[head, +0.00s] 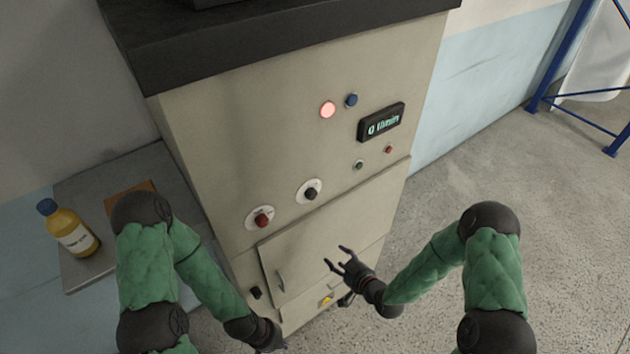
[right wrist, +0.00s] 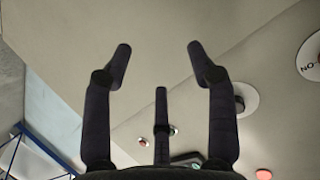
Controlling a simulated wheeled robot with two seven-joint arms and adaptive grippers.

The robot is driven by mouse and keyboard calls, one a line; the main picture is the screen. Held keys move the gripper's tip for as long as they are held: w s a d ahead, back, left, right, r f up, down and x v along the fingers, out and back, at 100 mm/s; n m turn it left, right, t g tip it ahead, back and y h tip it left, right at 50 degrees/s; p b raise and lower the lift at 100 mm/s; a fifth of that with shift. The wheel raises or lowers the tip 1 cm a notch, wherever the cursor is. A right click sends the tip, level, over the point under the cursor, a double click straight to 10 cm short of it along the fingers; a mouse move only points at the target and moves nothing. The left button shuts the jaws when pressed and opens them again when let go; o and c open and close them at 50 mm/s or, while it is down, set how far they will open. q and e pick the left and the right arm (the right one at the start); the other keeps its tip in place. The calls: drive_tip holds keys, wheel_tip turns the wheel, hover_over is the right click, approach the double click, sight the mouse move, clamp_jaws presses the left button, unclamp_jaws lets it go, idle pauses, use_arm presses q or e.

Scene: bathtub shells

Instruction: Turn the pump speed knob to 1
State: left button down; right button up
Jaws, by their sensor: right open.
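The machine's cream front panel carries a black knob on a white round dial (head: 311,193) and a red knob on a white dial (head: 262,220) to its lower left. I cannot read which one is labelled pump speed. A black display (head: 381,122) reads 0 l/min. My right gripper (head: 345,259) is open and empty, in front of the lower door, below the black knob and apart from it. In the right wrist view its spread fingers (right wrist: 160,65) partly hide a knob's dial (right wrist: 246,98) at right. My left gripper (head: 272,344) is low at the bottom edge, its fingers unclear.
A lit red button (head: 327,109) and a blue button (head: 351,100) sit above the knobs. The lower door (head: 325,245) has a handle. A yellow bottle (head: 71,230) stands on a grey side surface at left. Open floor (head: 560,240) lies to the right.

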wheel_tip(320, 180, up, 10)
drive_tip(key=w+f+n+t+y+p, duration=0.1)
drive_tip(key=w+t+y+p, duration=0.1)
drive_tip(key=w+p, duration=0.1)
drive_tip(key=n+t+y+p, duration=0.1)
drive_tip(key=n+t+p, duration=0.1)
drive_tip(key=p, duration=0.1)
approach(314, 196)
use_arm(q)
wheel_tip(314, 196, up, 11)
drive_tip(key=p, duration=0.3)
drive_tip(key=shift+d+f, duration=0.15)
use_arm(e)
drive_tip(key=x, duration=0.9)
drive_tip(key=shift+a+f, duration=0.1)
drive_tip(key=shift+a, duration=0.05)
use_arm(q)
drive_tip(key=shift+w, duration=0.1)
drive_tip(key=shift+f, duration=0.1)
use_arm(e)
drive_tip(key=c, duration=1.1)
